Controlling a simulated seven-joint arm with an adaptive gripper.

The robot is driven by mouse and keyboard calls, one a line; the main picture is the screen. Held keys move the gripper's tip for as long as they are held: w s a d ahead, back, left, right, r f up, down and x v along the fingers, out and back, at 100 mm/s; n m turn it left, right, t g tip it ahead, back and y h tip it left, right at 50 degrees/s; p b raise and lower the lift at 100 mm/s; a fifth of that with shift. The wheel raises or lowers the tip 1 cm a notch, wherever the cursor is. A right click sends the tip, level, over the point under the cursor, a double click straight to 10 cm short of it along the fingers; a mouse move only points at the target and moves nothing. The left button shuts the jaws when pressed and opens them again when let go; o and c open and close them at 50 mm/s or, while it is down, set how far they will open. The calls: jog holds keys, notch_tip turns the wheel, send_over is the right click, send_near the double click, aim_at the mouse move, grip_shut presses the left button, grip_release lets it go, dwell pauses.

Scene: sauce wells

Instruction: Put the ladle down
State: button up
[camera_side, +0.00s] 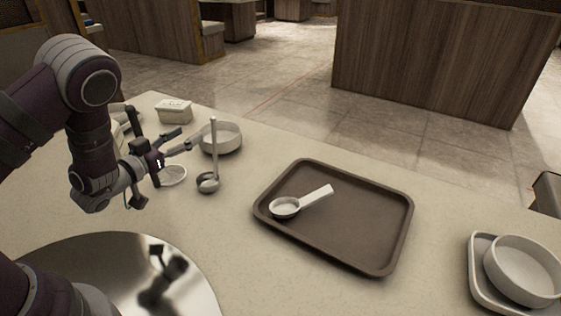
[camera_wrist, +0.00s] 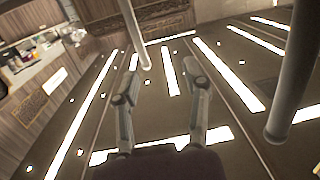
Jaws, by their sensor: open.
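A grey ladle (camera_side: 214,152) stands upright, its round bowl (camera_side: 208,183) down at the pale counter and its thin handle pointing up. I cannot tell whether the bowl rests fully on the surface. My gripper (camera_side: 192,135) is open at the left of the upper handle, fingers pointing right. In the wrist view, a pale rod (camera_wrist: 135,35), apparently the handle, ends ahead of and between the spread fingertips of my gripper (camera_wrist: 162,64), with gaps on both sides. A white, short-handled scoop (camera_side: 318,195) lies on the brown tray (camera_side: 345,245).
A white box (camera_side: 174,111) is farther back. A round shiny plate (camera_side: 110,265) is in front. Another bowl (camera_side: 520,270) stands right. Counter between ladle and tray is clear.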

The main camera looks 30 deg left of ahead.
aim_at(211, 128)
jog(key=shift+m+t+h, duration=0.3)
jog(key=shift+m+h, duration=0.4)
jog(key=shift+h, duration=0.2)
jog(key=w, duration=0.2)
jog(key=w+d, duration=0.1)
jog(key=w, duration=0.3)
jog(key=shift+w+d+f, duration=0.15)
jog(key=shift+d+f, duration=0.15)
jog(key=shift+d, duration=0.05)
grip_shut()
